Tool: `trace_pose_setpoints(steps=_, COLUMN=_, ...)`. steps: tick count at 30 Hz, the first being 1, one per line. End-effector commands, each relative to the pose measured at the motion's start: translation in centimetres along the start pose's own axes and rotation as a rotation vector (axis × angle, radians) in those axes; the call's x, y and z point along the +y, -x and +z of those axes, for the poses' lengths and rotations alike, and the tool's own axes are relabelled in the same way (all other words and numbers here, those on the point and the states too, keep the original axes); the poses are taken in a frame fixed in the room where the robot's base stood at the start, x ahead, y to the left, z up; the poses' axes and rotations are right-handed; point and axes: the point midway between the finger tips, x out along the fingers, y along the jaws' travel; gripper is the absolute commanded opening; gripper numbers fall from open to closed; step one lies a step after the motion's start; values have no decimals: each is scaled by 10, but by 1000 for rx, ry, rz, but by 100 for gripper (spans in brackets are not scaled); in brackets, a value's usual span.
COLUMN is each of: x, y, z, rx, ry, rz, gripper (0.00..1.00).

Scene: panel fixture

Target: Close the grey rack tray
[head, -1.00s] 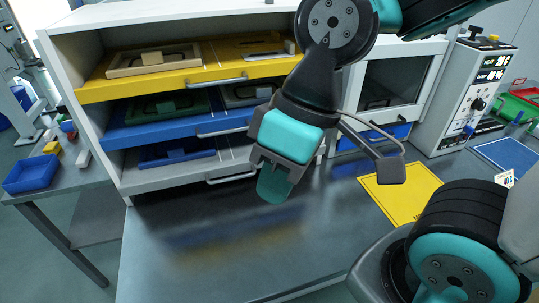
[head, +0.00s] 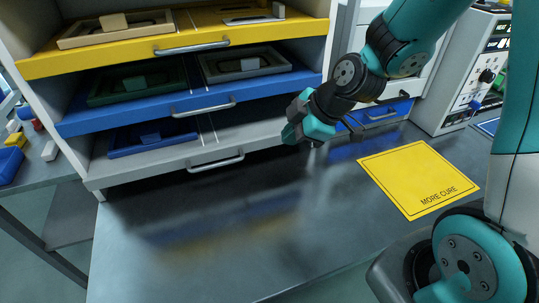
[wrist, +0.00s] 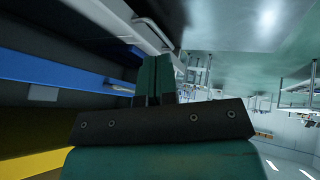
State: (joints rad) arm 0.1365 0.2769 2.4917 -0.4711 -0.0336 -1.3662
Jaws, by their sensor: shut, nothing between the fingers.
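The grey rack tray (head: 184,159) is the lowest of three trays in the rack and stands pulled out, with a silver handle (head: 215,161) on its front. It holds a dark blue frame (head: 152,138) at its left. My gripper (head: 292,133) is to the right of the grey tray's handle, near the tray's right end, and looks shut and empty. In the wrist view the closed fingers (wrist: 155,78) point towards the grey tray front (wrist: 105,18) and its handle. Whether they touch the tray cannot be told.
Above the grey tray, the blue tray (head: 150,119) and yellow tray (head: 130,52) also stick out. A yellow sign (head: 415,175) lies on the bench (head: 220,235) at the right. A control box (head: 465,75) stands behind it. The bench front is clear.

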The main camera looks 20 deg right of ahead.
Motion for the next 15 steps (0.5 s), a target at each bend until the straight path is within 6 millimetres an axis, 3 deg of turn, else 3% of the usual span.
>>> trace_pose_setpoints(steps=1, x=4, y=-13, z=16, rx=-7, ry=38, rz=26, gripper=0)
trace_pose_setpoints(steps=4, x=12, y=-21, z=31, rx=-17, ry=105, rz=64, gripper=0)
trace_pose_setpoints(steps=10, x=17, y=-37, z=35, rx=-23, ry=139, rz=77, gripper=0)
trace_pose_setpoints(steps=15, x=19, y=-67, z=35, rx=-23, ry=139, rz=74, gripper=0)
